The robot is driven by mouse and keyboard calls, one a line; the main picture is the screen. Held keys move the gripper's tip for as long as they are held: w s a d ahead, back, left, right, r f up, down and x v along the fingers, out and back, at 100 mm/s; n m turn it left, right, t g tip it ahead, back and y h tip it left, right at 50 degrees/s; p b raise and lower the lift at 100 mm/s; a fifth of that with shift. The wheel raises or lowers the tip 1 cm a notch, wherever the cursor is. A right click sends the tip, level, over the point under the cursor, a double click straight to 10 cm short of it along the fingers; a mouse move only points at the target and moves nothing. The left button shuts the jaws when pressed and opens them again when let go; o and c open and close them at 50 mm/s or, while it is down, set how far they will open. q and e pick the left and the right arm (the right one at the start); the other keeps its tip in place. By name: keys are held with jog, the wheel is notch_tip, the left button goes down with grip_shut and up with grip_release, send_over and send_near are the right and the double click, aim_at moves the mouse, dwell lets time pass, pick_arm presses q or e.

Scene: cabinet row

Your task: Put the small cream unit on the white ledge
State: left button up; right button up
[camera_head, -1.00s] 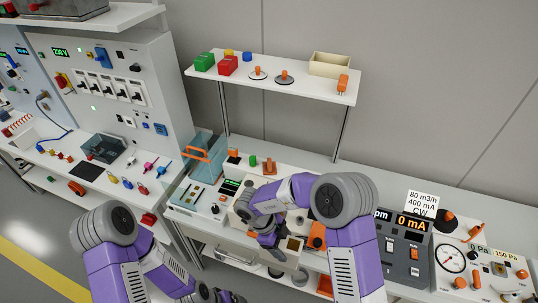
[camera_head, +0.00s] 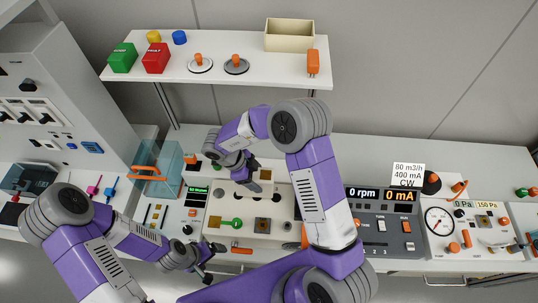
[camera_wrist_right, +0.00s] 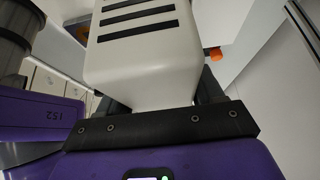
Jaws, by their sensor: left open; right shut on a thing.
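The small cream unit (camera_wrist_right: 145,65), a pale block with dark slots, fills the right wrist view. My right gripper (camera_wrist_right: 155,100) is shut on it, with a dark finger on each side. In the head view my right gripper (camera_head: 252,182) is over the bench, below and in front of the white ledge (camera_head: 215,76); the unit is mostly hidden by my arm there. The ledge is a raised shelf on thin posts, with bare surface at its front middle. My left gripper (camera_head: 212,262) is open and empty near the bench's front edge.
On the ledge stand a green box (camera_head: 122,58), a red box (camera_head: 156,58), two orange-knobbed discs, a cream bin (camera_head: 289,36) and an orange piece (camera_head: 313,62). A clear box with an orange handle (camera_head: 145,172) and a dark meter panel (camera_head: 382,222) flank my right gripper.

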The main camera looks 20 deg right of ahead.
jog(key=shift+w+d+f+p, duration=0.25)
jog(key=shift+w+d+f, duration=0.35)
jog(key=shift+w+d, duration=1)
jog(key=shift+w+d+f+p, duration=0.3)
jog(key=shift+w+d+f, duration=0.35)
jog(key=shift+d, duration=1.75)
jog(key=shift+w+d+f+p, duration=0.25)
jog(key=shift+w+d+f, duration=0.3)
jog(key=shift+w+d, duration=1.05)
jog(key=shift+s+d+f, duration=0.1)
jog(key=shift+s+d, duration=0.3)
jog(key=shift+s, duration=0.15)
jog(key=o, duration=1.5)
jog(key=v, duration=1.2)
jog(key=shift+b, duration=0.35)
